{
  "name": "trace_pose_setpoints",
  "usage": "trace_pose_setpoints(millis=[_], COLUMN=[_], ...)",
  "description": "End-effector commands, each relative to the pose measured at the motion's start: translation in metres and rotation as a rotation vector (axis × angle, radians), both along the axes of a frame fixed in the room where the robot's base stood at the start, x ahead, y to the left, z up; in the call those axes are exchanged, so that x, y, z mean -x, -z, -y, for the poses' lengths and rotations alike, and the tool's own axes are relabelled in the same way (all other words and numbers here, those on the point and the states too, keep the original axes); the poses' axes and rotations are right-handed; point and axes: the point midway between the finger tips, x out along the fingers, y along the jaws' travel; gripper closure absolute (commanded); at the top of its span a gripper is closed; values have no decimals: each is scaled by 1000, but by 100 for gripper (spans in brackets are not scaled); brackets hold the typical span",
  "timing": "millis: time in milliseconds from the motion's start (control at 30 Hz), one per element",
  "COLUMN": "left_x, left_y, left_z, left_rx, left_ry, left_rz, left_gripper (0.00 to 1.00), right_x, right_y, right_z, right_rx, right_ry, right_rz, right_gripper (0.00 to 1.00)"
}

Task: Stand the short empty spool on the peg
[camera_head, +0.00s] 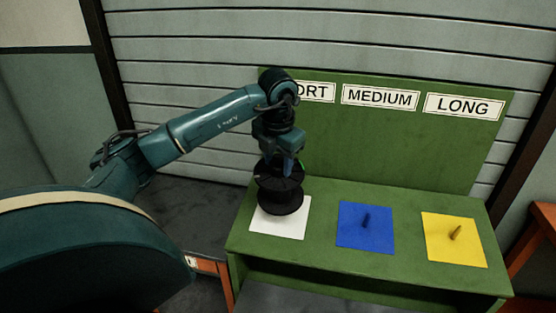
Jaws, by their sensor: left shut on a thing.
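A black spool (281,196) stands upright over the white square (297,229) at the left of the green bench. My left gripper (280,165) points down from above and is shut on the spool's upper part. The peg of the white square is hidden, and I cannot tell whether the spool's bottom rests on the square or is just above it. The label above this place is partly covered by my arm and reads "ORT". My right gripper is not in view.
A blue square (352,238) with a dark peg (366,220) lies under the "MEDIUM" label (380,97). A yellow square (444,249) with a peg (456,232) lies under the "LONG" label (463,106). The green back panel (400,150) rises behind. An orange table (540,240) stands at the right.

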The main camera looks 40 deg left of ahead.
Motion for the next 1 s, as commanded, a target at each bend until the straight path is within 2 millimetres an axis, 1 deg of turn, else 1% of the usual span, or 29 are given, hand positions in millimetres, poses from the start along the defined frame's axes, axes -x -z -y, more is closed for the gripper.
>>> trace_pose_setpoints(millis=[733, 1000], left_x=[0, -1], left_y=[0, 5], left_z=[0, 0], left_rx=[4, 4], left_ry=[0, 1], left_rz=[2, 1], left_gripper=[100, 100], right_x=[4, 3], right_y=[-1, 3], right_z=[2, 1], right_rx=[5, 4], right_ry=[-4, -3], right_rz=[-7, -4], right_gripper=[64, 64])
